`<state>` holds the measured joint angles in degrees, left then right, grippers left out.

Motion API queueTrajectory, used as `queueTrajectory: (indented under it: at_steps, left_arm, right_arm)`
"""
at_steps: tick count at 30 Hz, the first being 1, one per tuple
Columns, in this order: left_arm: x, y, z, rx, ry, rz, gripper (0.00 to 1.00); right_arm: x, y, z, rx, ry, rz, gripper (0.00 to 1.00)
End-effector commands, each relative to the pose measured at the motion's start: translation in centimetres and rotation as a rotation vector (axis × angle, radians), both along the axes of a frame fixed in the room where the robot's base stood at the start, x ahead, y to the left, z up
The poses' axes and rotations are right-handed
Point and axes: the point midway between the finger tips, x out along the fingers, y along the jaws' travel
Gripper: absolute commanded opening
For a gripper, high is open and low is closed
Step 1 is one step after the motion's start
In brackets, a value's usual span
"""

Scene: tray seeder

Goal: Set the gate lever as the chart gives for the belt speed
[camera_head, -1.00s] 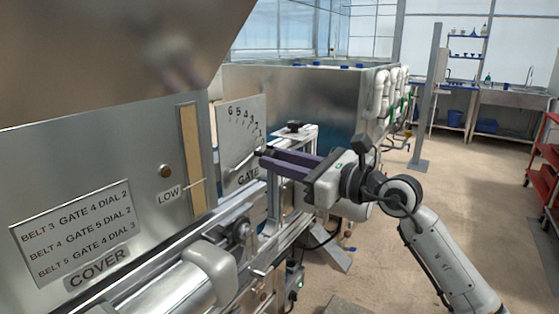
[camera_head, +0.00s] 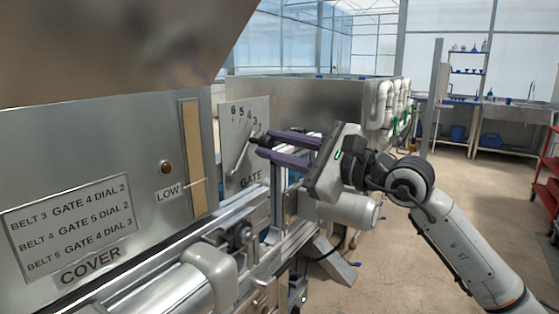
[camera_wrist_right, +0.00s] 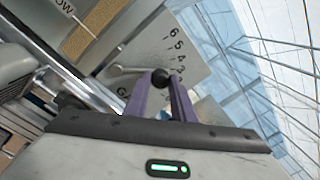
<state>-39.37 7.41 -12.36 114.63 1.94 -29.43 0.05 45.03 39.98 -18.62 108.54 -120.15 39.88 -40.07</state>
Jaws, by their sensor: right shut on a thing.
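The gate lever (camera_head: 242,158) is a thin metal bar with a dark knob (camera_head: 254,141), on a grey plate (camera_head: 228,126) marked GATE with a number arc. It tilts up and right towards the low end; the exact number is unclear behind the knob and fingers. My right gripper (camera_head: 263,146) is shut on the knob, which also shows between its purple fingers in the wrist view (camera_wrist_right: 161,77). The chart (camera_head: 68,222) reads belt 3 gate 4 dial 2, belt 4 gate 5 dial 2, belt 5 gate 4 dial 3. No belt speed reading shows. My left gripper is out of view.
The machine's front panel carries a round brown knob (camera_head: 166,168), a LOW label (camera_head: 168,192) and a tan strip window (camera_head: 191,150). A rail and roller (camera_head: 150,295) run below. A metal tank (camera_head: 310,100) stands behind. Open floor lies to the right.

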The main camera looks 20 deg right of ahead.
Motion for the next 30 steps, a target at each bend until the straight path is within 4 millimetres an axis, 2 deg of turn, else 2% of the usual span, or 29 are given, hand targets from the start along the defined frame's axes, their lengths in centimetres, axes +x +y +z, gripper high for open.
queueTrajectory:
  at_steps: [12,27,28,30]
  left_arm:
    - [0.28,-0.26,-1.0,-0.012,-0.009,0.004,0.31]
    - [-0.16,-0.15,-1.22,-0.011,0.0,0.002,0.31]
    - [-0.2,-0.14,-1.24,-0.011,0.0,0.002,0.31]
    - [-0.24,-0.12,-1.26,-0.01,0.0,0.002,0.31]
  right_arm:
    - [-0.66,0.83,0.74,-0.14,-0.109,0.0,0.0]
    - [-0.73,0.93,0.86,-0.154,-0.119,0.0,0.0]
    - [-0.73,0.93,0.86,-0.154,-0.119,0.0,0.26]
    - [-0.72,0.93,0.86,-0.153,-0.118,0.0,0.38]
